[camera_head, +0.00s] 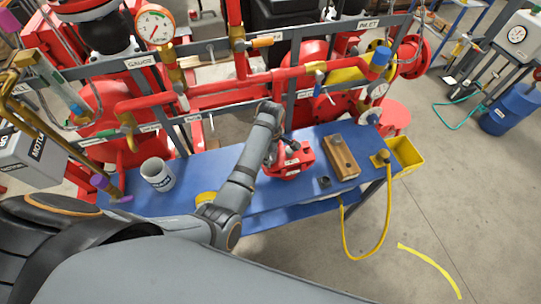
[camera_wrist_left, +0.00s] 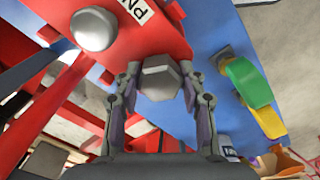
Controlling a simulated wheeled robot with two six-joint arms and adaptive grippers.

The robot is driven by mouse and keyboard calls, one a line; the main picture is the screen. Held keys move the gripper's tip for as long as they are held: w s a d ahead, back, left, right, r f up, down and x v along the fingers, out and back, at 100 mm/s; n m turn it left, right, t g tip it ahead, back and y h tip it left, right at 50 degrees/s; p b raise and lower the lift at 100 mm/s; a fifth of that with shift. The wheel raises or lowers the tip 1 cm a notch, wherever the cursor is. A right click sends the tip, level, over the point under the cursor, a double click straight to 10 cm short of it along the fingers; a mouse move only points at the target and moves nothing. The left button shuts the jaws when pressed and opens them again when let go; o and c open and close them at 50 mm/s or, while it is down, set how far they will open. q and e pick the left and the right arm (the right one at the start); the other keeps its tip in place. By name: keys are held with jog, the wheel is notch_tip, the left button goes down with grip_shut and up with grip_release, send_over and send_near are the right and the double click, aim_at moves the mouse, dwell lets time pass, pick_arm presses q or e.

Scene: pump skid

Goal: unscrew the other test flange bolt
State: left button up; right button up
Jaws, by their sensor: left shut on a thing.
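The red test flange (camera_head: 287,163) sits on the blue bench (camera_head: 225,165), partly hidden by my left arm in the head view. In the left wrist view the red flange (camera_wrist_left: 135,35) carries a white label, partly cut off. My left gripper (camera_head: 291,148) is over the flange. In the left wrist view its two fingers (camera_wrist_left: 160,88) are closed on either side of a grey hex-headed bolt (camera_wrist_left: 161,77). A second, rounded grey head (camera_wrist_left: 93,28) shows at the upper left of that view. I cannot tell how deep the held bolt sits. My right gripper is not in view.
A wooden block (camera_head: 342,157) and a small dark piece (camera_head: 324,182) lie right of the flange. A yellow bin (camera_head: 405,155) and yellow hose (camera_head: 372,255) are at the bench's right end. Red pipes (camera_head: 205,93) run behind.

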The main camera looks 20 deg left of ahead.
pick_arm(q)
jog(key=n, duration=1.4)
jog(key=shift+n, duration=0.4)
jog(key=o, duration=1.3)
jog(key=shift+c, duration=0.2)
